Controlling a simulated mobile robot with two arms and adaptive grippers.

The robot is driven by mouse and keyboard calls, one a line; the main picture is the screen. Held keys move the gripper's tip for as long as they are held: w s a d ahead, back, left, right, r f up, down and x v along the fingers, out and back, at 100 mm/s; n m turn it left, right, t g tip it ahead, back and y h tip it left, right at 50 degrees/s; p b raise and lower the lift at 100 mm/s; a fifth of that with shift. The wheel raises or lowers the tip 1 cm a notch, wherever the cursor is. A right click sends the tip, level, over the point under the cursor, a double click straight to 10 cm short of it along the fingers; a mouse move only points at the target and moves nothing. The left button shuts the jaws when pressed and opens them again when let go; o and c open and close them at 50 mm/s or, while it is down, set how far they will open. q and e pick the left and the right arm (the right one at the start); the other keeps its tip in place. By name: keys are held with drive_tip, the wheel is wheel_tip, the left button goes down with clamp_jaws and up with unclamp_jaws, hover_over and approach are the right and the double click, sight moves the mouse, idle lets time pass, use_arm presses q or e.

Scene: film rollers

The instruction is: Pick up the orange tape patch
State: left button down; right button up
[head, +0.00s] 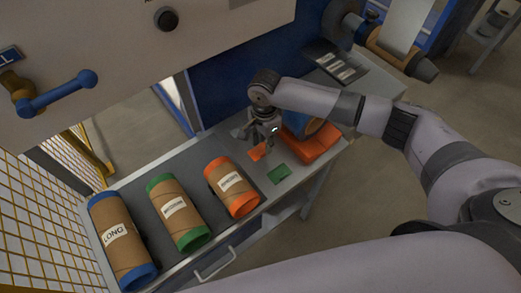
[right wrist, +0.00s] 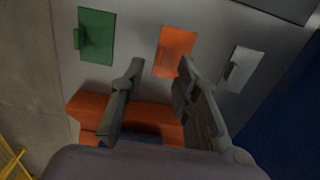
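The orange tape patch (head: 258,152) lies flat on the grey bench top, between the orange-ended roller and the orange holder. In the right wrist view the orange patch (right wrist: 174,51) has a small raised tab on its left side and lies just beyond my fingertips. My right gripper (head: 261,136) points down over the bench, close to the patch. In the right wrist view my right gripper (right wrist: 156,73) has its fingers apart with nothing between them. Whether the fingertips touch the bench is unclear. My left gripper is not in view.
A green patch (head: 278,174) and a grey patch (right wrist: 241,68) flank the orange one. An orange holder (head: 318,148) with a blue roll stands right of the gripper. A roller with orange ends (head: 232,187), a green-ended one (head: 178,212) and a blue-ended one (head: 122,241) lie left.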

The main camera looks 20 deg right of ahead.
sight(264, 152)
wheel_tip(264, 152, down, 4)
drive_tip(key=shift+d+r, duration=0.1)
drive_tip(key=shift+r, duration=0.1)
drive_tip(key=shift+f, duration=0.2)
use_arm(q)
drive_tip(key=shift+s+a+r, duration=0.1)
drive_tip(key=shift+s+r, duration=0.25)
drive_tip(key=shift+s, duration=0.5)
use_arm(e)
drive_tip(key=shift+c, duration=0.4)
clamp_jaws()
